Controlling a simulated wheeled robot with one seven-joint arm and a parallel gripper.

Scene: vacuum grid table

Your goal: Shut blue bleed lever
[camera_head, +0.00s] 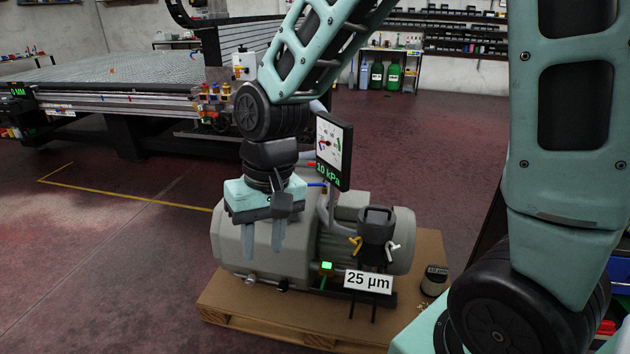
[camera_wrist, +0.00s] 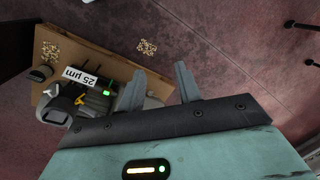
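The blue bleed lever (camera_head: 316,184) shows as a short blue bar beside the pipework above the grey pump (camera_head: 262,250), just right of my gripper's body and below the "10 kPa" panel. Its far end is partly hidden, and I cannot tell its exact angle. My gripper (camera_head: 264,243) points down in front of the pump's left part, with its fingers apart and nothing between them. It also shows open and empty in the wrist view (camera_wrist: 160,88), where I cannot make out the blue lever.
The display panel (camera_head: 333,152) stands close right of my gripper. A red lever (camera_head: 312,163) sits above the blue one. Yellow (camera_head: 356,244) and white (camera_head: 393,251) levers are on the pump's right side. The pump stands on a wooden pallet (camera_head: 225,305). Floor at left is clear.

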